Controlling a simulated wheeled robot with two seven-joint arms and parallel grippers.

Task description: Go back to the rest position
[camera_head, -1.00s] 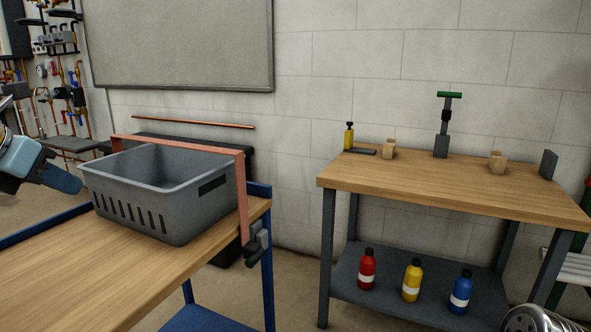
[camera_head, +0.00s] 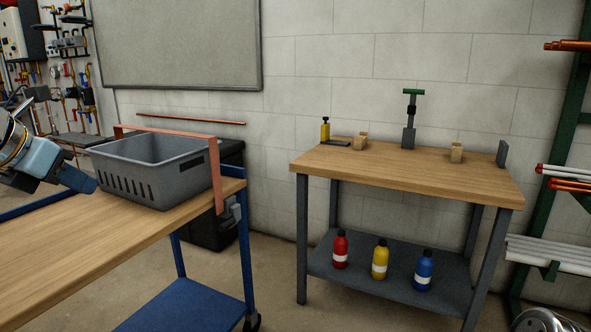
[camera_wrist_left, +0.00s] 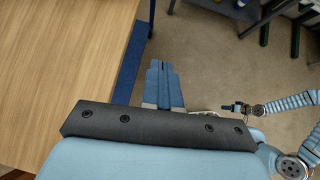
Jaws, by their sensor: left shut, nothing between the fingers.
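My left gripper (camera_head: 82,180) is shut and empty. In the head view it is at the left, just in front of the grey basket's left end; I cannot tell if they touch. In the left wrist view its blue fingers (camera_wrist_left: 163,84) are together, beside the edge of the wooden bench top (camera_wrist_left: 60,70) and above the floor. My right arm shows at the right of that view, with its small dark gripper (camera_wrist_left: 233,107) over the floor; its jaws are too small to read. The grey basket (camera_head: 150,178) with a copper-coloured handle stands on the near workbench (camera_head: 90,235).
A second workbench (camera_head: 400,172) stands at the wall, with red (camera_head: 340,250), yellow (camera_head: 380,260) and blue (camera_head: 423,270) bottles on its lower shelf. A green rack (camera_head: 555,150) with pipes is at the right. Floor between the benches is clear.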

